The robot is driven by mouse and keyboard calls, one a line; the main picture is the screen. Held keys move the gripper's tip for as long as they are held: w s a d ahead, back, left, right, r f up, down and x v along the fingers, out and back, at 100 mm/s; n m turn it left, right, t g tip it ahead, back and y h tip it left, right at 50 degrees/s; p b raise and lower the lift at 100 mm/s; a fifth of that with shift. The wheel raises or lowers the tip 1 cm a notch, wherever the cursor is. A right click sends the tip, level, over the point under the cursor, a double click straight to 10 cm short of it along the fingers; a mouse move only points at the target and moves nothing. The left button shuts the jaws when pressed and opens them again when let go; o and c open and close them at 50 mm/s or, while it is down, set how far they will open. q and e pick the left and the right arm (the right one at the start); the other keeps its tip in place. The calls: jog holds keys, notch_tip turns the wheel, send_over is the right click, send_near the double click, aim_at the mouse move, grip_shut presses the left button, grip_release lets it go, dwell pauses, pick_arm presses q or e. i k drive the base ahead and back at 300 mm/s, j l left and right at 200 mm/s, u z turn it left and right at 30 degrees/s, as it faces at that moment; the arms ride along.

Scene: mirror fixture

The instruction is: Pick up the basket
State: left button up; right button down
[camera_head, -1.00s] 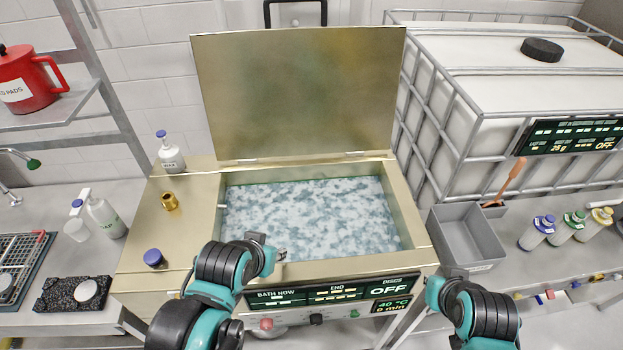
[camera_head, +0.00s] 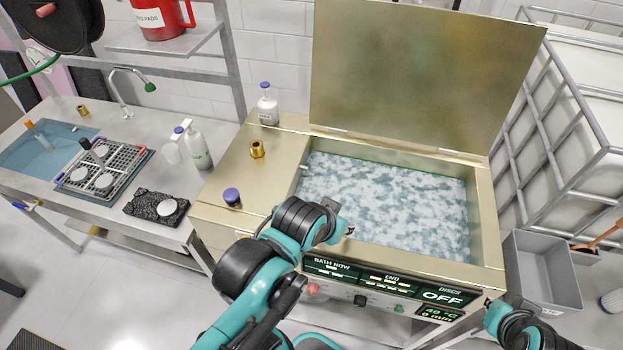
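The basket (camera_head: 82,152), a pale wire-grid tray, sits on a dark mat on the left counter. Several white discs lie in it, and a dark upright handle (camera_head: 92,150) rises from it. A red piece shows at its far right corner. My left gripper (camera_head: 342,222) is over the front edge of the open bath, well to the right of the basket, and touches nothing I can make out. Its fingers are too small to read. My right gripper (camera_head: 497,304) is at the bath's front right corner, far from the basket, with its fingers not clear.
The open bath (camera_head: 272,170) holds bluish foamy liquid, and its lid stands up. A faucet (camera_head: 122,95), spray bottles (camera_head: 197,147) and a black pad (camera_head: 150,206) with a white disc are nearby. A grey bin (camera_head: 545,270) is right.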

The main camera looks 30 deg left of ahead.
aim_at(84, 142)
jog(key=k+j, duration=0.6)
jog(key=u, duration=0.4)
jog(key=k+j+u, duration=0.1)
jog(key=u, duration=0.35)
jog(key=j+u, duration=0.1)
jog(key=u, duration=0.3)
jog(key=j+u, duration=0.1)
jog(key=u, duration=0.35)
jog(key=j+u, duration=0.1)
jog(key=u, duration=0.3)
jog(key=i+j+z, duration=0.15)
jog(key=z, duration=0.7)
jog(key=i+j+z, duration=0.1)
jog(key=j, duration=0.25)
jog(key=i+j+z, duration=0.15)
jog(key=i+j, duration=0.15)
jog(key=i+j+z, duration=0.1)
jog(key=j, duration=0.3)
jog(key=i+j+z, duration=0.1)
jog(key=j, duration=0.3)
jog(key=i+j+z, duration=0.15)
jog(key=j, duration=0.25)
jog(key=i+j, duration=0.1)
jog(key=j, duration=0.15)
jog(key=i+j, duration=0.15)
jog(key=j, duration=0.15)
